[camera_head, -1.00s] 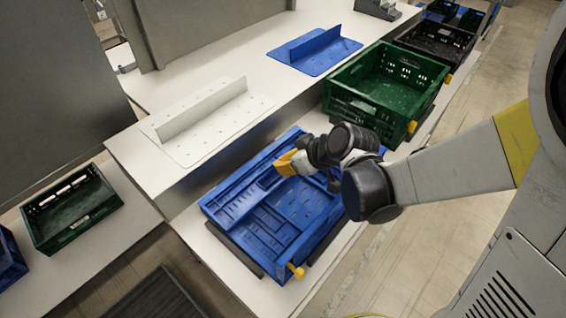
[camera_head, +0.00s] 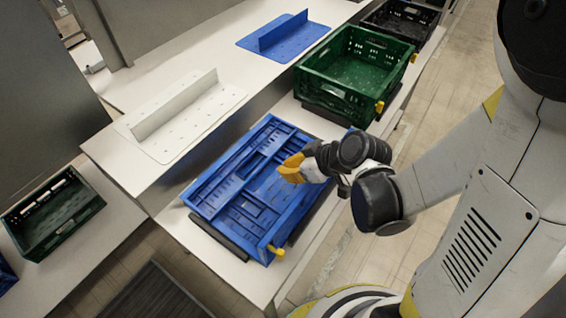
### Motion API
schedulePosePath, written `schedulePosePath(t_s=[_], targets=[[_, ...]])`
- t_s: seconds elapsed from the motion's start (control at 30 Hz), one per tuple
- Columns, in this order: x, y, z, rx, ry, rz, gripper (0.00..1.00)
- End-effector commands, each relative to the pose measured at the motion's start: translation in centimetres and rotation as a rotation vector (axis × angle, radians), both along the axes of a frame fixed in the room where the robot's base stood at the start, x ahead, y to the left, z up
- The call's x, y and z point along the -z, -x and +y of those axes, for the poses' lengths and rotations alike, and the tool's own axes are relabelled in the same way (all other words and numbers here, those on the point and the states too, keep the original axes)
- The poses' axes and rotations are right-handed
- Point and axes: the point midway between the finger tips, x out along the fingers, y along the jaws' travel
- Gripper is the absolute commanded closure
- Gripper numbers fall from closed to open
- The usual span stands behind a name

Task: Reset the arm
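My arm reaches in from the right, bent at a dark joint. My gripper (camera_head: 289,168), with yellow fingers, hangs over the right part of a blue crate (camera_head: 232,240). Nothing shows in its fingers, but they are small and seen from the side, so their opening is unclear. The blue crate looks folded low and sits on the white conveyor bench. I cannot tell the exact height of the gripper above the crate.
An open green crate (camera_head: 330,103) stands behind the blue one, with a black crate (camera_head: 398,22) beyond. A white divider plate (camera_head: 180,115) and a blue divider plate (camera_head: 283,38) lie on the upper counter. A dark green crate (camera_head: 52,213) sits at left. Floor is clear at right.

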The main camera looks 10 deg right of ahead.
Motion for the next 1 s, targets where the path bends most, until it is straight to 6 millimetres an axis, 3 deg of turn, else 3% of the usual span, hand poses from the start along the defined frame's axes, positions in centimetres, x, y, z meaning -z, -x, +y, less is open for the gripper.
schedulePosePath(t_s=[0.27, 0.43, 0.67, 1.0], targets=[[0.0, 0.0, 0.0, 0.001, 0.001, 0.001, 1.00], [-1.3, 0.0, -1.0, 0.063, 0.012, 0.026, 1.00], [-6.2, 1.2, -4.9, 0.314, 0.046, 0.098, 1.00], [-12.9, 6.1, -10.8, 0.699, 0.059, 0.122, 1.00]])
